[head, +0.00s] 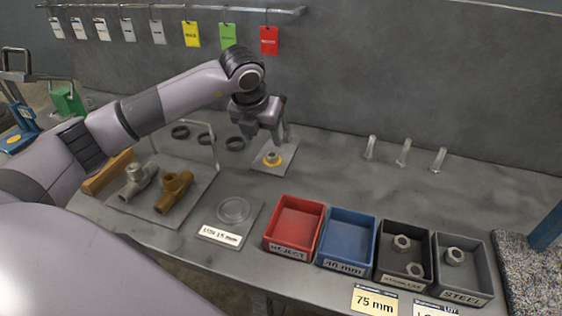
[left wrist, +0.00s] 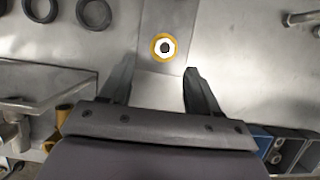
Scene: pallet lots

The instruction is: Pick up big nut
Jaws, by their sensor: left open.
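A small round piece with a yellow-orange rim, a pale ring and a dark centre (head: 272,159) sits on a grey plate (head: 288,153) at the back of the bench. It also shows in the left wrist view (left wrist: 163,47); I cannot tell for sure whether it is the big nut. My left gripper (head: 270,132) is above it, pointing down, open and empty. In the left wrist view the piece lies just beyond the open fingertips (left wrist: 158,72), roughly centred between them. Metal nuts (head: 402,243) lie in the black bin (head: 389,275), and one (head: 455,256) in the steel bin (head: 470,288).
Left of the bins are a dish (head: 233,210) and a plate with brass and grey pipe fittings (head: 174,190). Black rings (head: 235,143) lie behind. An empty red bin (head: 300,227) and blue bin (head: 347,234) stand in front. Metal pegs (head: 403,152) rise at back right.

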